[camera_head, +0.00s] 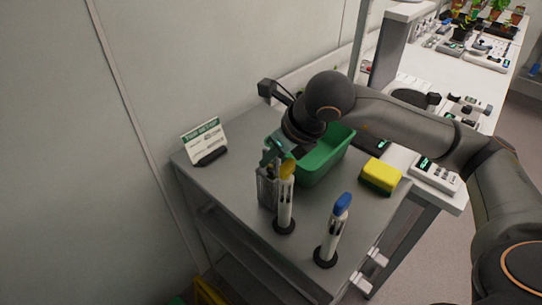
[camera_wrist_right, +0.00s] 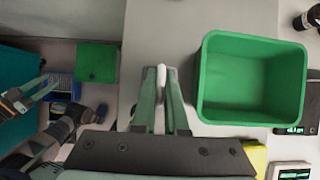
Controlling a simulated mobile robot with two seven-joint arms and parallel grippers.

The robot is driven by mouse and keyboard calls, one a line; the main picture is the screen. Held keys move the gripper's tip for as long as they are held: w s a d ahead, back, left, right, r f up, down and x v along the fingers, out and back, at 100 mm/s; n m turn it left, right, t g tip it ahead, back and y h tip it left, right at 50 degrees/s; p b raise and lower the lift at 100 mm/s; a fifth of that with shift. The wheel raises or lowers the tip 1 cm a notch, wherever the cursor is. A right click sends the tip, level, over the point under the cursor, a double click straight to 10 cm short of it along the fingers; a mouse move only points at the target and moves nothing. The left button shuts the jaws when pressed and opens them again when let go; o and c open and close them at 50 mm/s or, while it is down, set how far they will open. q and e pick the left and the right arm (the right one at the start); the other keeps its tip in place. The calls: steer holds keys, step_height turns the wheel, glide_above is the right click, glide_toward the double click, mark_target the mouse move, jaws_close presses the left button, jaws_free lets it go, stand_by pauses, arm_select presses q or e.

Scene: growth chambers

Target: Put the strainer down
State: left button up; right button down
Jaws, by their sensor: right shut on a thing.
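The strainer (camera_head: 266,188) looks like a grey mesh basket, partly hidden behind a yellow-capped white stand. My right gripper (camera_head: 274,153) is above it, with its green fingers pointing down at its top. In the wrist view my right gripper (camera_wrist_right: 161,92) is shut, with a thin white piece showing between its fingertips. Most of the strainer is hidden there, and I cannot tell if its base touches the table. My left gripper (camera_wrist_right: 47,86) shows small at the left of the wrist view, its fingers apart and empty.
A green bin (camera_head: 325,160) stands right beside the strainer, and in the wrist view (camera_wrist_right: 203,80). The yellow-capped stand (camera_head: 285,208), a blue-capped stand (camera_head: 331,233) and a yellow-green sponge (camera_head: 381,175) are on the grey table (camera_head: 222,185). A sign (camera_head: 205,142) is at left.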

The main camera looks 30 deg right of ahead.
steer(key=shift+s+f, duration=0.1)
steer(key=shift+f, duration=0.25)
steer(key=c, duration=1)
jaws_free()
steer(key=shift+s+f, duration=0.1)
steer(key=shift+f, duration=0.05)
steer(key=shift+o, duration=0.2)
steer(key=shift+r, duration=0.25)
steer(key=shift+r+p, duration=0.75)
steer(key=shift+p, duration=0.2)
steer(key=v, duration=1.1)
steer(key=shift+r+b, duration=0.2)
steer(key=shift+b, duration=0.15)
steer(key=shift+s+d, duration=0.1)
